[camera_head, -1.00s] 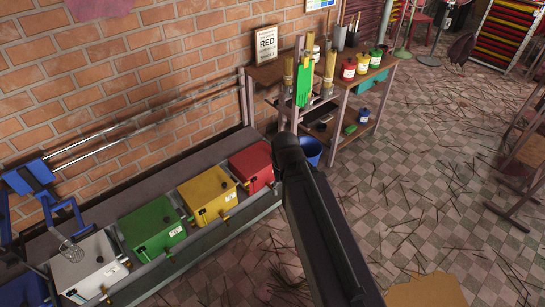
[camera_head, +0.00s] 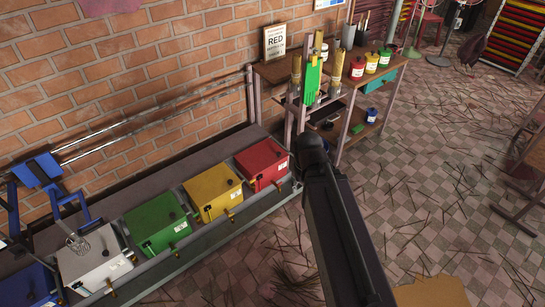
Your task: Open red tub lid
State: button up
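The red tub (camera_head: 264,165) stands at the right end of a row of coloured tubs along the brick wall. Its lid (camera_head: 258,156) looks closed, with a small dark knob on top. My arm (camera_head: 345,235) rises from the bottom of the picture, and its dark end (camera_head: 310,150) is just right of the red tub. They look apart, but the depth between them is hard to judge. My gripper's fingers do not show.
Yellow (camera_head: 210,190), green (camera_head: 155,222) and white (camera_head: 93,258) tubs sit left of the red one, behind a front ledge. A blue framed device (camera_head: 38,170) hangs on wall rails at the left. A shelf bench (camera_head: 290,72) with jars stands beyond my arm. The tiled floor has scattered sticks.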

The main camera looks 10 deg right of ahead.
aim_at(260, 157)
jog(key=z, duration=0.05)
jog(key=k, duration=0.9)
jog(key=u, duration=0.2)
jog(key=i, duration=1.3)
jog(key=u, duration=0.05)
